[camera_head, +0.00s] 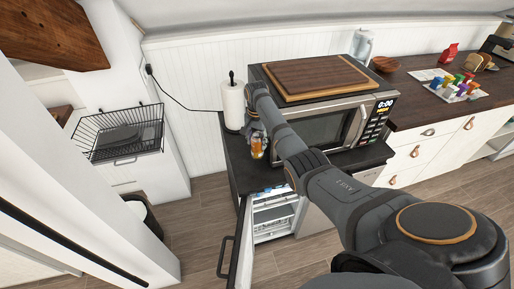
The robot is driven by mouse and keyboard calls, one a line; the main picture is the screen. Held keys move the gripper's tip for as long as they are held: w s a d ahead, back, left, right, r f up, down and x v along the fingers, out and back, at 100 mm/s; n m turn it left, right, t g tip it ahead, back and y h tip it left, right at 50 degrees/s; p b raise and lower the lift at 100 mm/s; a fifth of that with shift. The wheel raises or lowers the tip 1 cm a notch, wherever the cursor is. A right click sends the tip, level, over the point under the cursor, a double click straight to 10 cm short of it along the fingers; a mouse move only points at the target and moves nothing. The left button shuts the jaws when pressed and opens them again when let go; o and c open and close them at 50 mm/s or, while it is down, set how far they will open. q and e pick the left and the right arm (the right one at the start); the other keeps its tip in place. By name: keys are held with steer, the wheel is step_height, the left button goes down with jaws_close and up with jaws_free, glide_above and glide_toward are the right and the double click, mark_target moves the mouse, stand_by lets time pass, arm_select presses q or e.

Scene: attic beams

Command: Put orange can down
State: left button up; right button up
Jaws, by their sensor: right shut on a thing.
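My right arm reaches in from the lower right to the counter beside the microwave. My right gripper (257,137) is at the dark counter (237,165), left of the microwave (331,124). It is shut on the orange can (257,147), which is small and partly covered by the fingers. The can is over or at the counter's front left part; I cannot tell whether its base touches the surface. My left gripper is not in view.
A paper towel roll (232,104) stands just behind the can. Below, a small fridge (272,216) has its door (240,250) open. A wooden board (315,75) lies on the microwave. A wire basket (118,133) is at left. Colourful items (462,86) sit on the right counter.

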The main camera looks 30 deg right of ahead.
mark_target(257, 148)
step_height(257, 148, down, 4)
steer(key=shift+r, duration=0.1)
steer(key=shift+f, duration=0.25)
steer(key=o, duration=1.4)
